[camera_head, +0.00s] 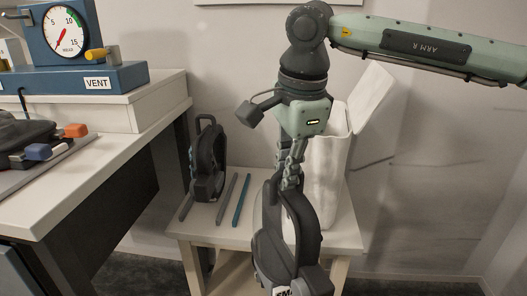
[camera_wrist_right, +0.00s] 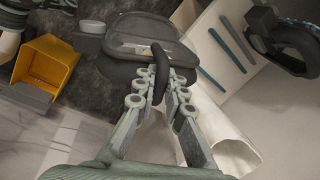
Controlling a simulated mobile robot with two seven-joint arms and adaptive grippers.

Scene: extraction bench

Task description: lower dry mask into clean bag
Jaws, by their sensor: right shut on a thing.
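My right gripper (camera_head: 291,183) is shut on the dark strap loop at the top of a grey mask (camera_head: 268,240). The mask hangs below the fingers, in front of the small white table. In the right wrist view the fingers (camera_wrist_right: 158,88) pinch the black loop, and the mask body (camera_wrist_right: 140,35) lies beyond them. A tall white bag (camera_head: 325,172) stands upright on the table, just behind and right of the held mask, with a raised flap. The mask is outside the bag and partly covers it. The bag's inside is hidden. My left gripper is not in view.
A second dark mask (camera_head: 209,160) stands on the small table (camera_head: 220,232), beside thin grey and teal strips (camera_head: 241,200). A bench (camera_head: 80,185) with a gauge box (camera_head: 66,35) is at left. A yellow bin (camera_wrist_right: 48,65) shows in the wrist view.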

